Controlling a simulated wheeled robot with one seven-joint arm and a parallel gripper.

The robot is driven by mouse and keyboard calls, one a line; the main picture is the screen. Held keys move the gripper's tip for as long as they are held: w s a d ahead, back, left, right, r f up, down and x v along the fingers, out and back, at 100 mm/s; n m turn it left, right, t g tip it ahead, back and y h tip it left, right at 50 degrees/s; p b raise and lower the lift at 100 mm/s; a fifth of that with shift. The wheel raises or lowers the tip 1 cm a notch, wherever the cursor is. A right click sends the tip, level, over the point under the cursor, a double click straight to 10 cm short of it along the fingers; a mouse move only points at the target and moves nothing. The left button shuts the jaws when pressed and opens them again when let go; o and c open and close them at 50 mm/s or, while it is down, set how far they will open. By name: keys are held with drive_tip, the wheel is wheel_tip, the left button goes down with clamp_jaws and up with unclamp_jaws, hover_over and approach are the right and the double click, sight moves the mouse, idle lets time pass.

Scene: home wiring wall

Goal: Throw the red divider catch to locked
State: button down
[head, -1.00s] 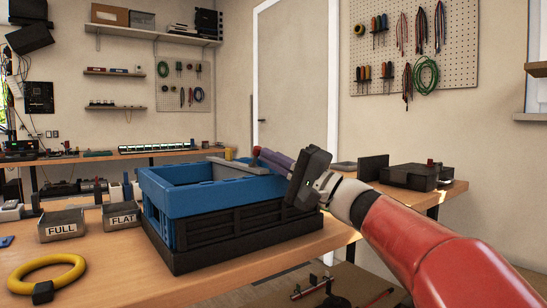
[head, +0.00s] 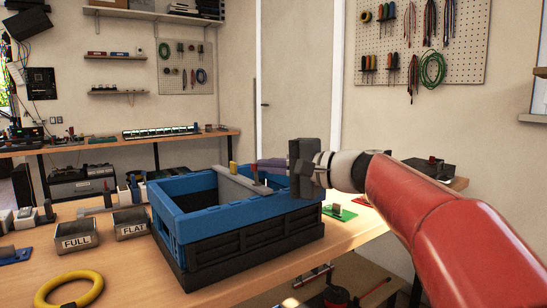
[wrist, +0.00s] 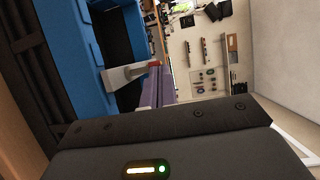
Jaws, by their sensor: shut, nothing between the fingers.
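The blue crate (head: 197,221) stands on the bench in a black base. A grey divider (head: 237,184) runs across its inside; its near end also shows in the wrist view (wrist: 122,76). The red catch (wrist: 155,63) is a small red tip at that end, just past my fingertips. In the head view it is mostly hidden by them. My gripper (head: 262,165) has purple fingers, shut and empty, pointing left over the crate's right rim. The fingertips are close to the catch; I cannot tell whether they touch it or which position it is in.
A yellow piece (head: 233,168) stands at the divider's far end. Bins marked FULL (head: 76,241) and FLAT (head: 131,231) stand left of the crate. A yellow ring (head: 88,284) lies in front. A green plate (head: 338,213) lies right of the crate.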

drive_tip(key=shift+w+a+r+b, duration=0.2)
drive_tip(key=shift+w+a+b, duration=0.15)
drive_tip(key=shift+w, duration=0.2)
drive_tip(key=shift+r, duration=0.1)
idle(0.5)
